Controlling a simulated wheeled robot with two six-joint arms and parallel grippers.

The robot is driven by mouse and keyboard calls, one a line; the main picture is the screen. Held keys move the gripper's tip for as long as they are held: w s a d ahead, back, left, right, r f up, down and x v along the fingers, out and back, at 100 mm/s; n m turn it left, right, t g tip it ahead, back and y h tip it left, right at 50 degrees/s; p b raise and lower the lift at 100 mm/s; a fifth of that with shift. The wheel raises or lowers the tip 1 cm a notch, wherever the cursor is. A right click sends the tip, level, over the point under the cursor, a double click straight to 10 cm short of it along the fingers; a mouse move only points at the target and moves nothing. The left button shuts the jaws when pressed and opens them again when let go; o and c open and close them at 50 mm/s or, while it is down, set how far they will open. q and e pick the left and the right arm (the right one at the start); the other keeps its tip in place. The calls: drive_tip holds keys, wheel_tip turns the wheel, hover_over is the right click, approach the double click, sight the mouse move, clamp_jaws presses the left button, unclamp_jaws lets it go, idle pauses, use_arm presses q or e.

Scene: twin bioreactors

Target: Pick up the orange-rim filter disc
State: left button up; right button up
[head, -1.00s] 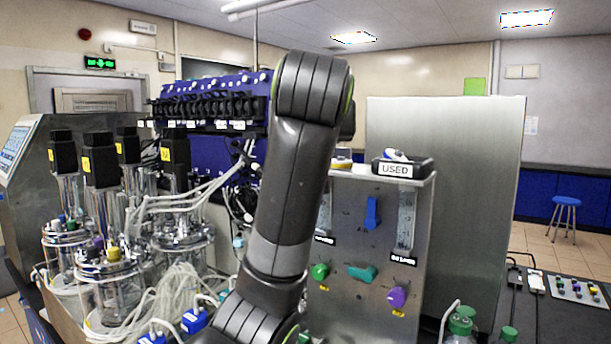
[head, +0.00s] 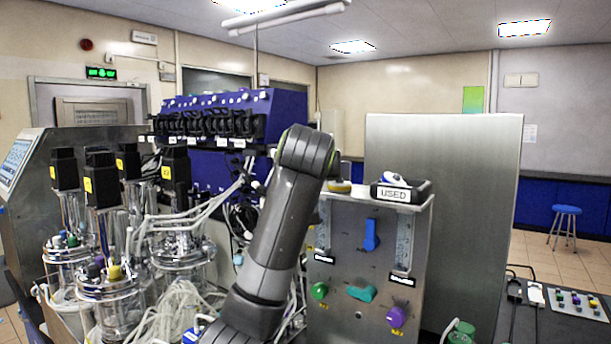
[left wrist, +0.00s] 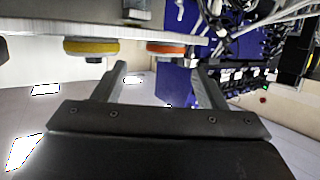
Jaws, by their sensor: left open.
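The orange-rim filter disc (left wrist: 170,48) shows in the left wrist view, flat against the edge of a pale shelf, in an upside-down picture. A yellow-rim disc (left wrist: 90,47) is beside it to the left. My left gripper (left wrist: 158,66) is open and empty, its fingers apart; the orange-rim disc appears between the finger lines, nearer the right finger. I cannot tell the remaining distance in depth. In the head view the yellow-rim disc (head: 340,186) sits on top of the metal panel, while the orange-rim disc and left gripper are hidden behind my arm.
The metal panel (head: 362,250) has knobs and carries a black tray labelled USED (head: 402,192) on top. A tall steel plate (head: 445,200) stands behind it. Glass bioreactors (head: 110,280) with tubing crowd the left. A blue pump rack (head: 235,120) stands behind.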

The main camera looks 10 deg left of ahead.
use_arm(q)
drive_tip(key=p+x, duration=0.1)
drive_tip(key=x, duration=0.2)
drive_tip(key=shift+w+a+p, duration=0.15)
drive_tip(key=shift+a+p, duration=0.25)
drive_tip(key=shift+a, duration=0.05)
drive_tip(key=shift+w+f, duration=0.25)
drive_tip(key=c, duration=0.9)
